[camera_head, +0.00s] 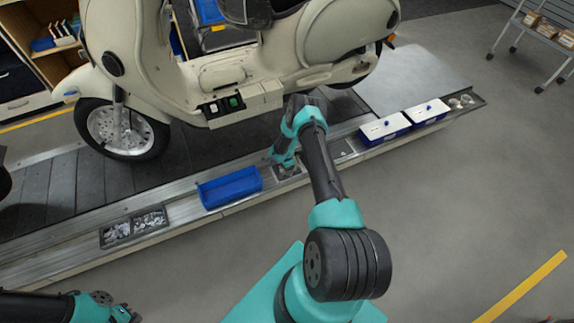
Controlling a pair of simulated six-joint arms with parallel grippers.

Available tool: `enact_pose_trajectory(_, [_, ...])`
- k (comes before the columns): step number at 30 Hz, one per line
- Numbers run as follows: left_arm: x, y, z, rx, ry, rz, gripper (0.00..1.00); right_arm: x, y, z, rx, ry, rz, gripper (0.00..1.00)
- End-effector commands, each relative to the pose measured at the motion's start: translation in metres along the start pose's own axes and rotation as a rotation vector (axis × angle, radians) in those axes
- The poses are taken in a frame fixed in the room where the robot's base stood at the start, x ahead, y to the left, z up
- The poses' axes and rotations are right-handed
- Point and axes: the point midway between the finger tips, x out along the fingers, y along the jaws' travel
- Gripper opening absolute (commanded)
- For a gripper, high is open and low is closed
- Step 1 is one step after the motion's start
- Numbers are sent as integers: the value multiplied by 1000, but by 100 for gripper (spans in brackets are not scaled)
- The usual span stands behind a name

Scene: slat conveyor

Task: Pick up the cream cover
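The cream scooter (160,75) stands on the slat conveyor.
An empty blue bin (230,188) and small trays of metal parts (134,227) sit on the near rail. Two white-lidded blue boxes (385,128) (427,112) stand to the right. A wheeled rack (540,32) is at the upper right. Floor at the right is clear.

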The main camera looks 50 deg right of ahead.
Motion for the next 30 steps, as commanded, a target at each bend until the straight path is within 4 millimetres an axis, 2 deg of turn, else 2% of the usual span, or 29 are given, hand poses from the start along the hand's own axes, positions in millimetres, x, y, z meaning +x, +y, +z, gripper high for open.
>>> enact_pose_trajectory(1, [0,0,0,0,0,0,0,0,0,0,0,0,0,55])
enact_pose_trajectory(4, [0,0,0,0,0,0,0,0,0,0,0,0,0,45])
enact_pose_trajectory(16, [0,0,0,0,0,0,0,-5,0,0,-1,0,0,45])
enact_pose_trajectory(20, [0,0,0,0,0,0,0,-17,1,0,-1,0,2,45])
enact_pose_trajectory(24, [0,0,0,0,0,0,0,-38,1,0,-2,0,2,45])
enact_pose_trajectory(30, [0,0,0,0,0,0,0,-36,-14,-3,-1,-6,-1,45])
